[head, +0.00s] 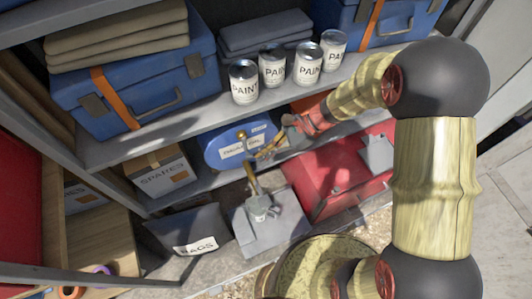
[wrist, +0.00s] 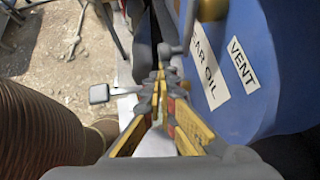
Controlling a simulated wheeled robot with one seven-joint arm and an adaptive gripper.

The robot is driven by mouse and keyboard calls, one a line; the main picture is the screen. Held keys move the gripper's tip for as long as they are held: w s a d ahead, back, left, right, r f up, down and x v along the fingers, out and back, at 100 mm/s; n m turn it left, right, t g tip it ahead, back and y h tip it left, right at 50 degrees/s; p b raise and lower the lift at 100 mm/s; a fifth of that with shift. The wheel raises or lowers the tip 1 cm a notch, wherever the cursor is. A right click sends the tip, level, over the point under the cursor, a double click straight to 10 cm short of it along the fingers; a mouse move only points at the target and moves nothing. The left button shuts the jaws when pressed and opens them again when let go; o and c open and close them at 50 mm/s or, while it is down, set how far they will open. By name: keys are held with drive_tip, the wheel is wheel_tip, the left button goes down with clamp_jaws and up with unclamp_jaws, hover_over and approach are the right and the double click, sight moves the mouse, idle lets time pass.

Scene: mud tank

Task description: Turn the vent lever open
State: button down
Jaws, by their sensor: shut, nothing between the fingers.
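A blue oil drum (head: 215,154) lies on the middle shelf. It also fills the right of the wrist view (wrist: 285,65), with an oil label and a VENT label (wrist: 242,64). A brass knob (head: 242,134) shows on the drum face, and a blurred brass part (wrist: 212,10) at the top of the wrist view. A grey bar with a rounded end (wrist: 172,50), perhaps the vent lever, lies just beyond my fingertips; I cannot tell whether it touches them. My gripper (head: 258,156) is shut and empty in front of the drum. It also shows in the wrist view (wrist: 159,82).
Several paint cans (head: 244,82) and a blue case (head: 140,82) stand on the shelf above. A small grey pad (wrist: 98,94) sits left of my fingers.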

drive_tip(key=shift+r, duration=0.15)
drive_tip(key=d+f+p+v, duration=0.1)
drive_tip(key=v, duration=1.2)
drive_tip(key=shift+w+d+f, duration=0.15)
drive_tip(key=shift+w+d, duration=0.15)
drive_tip(key=shift+d, duration=0.15)
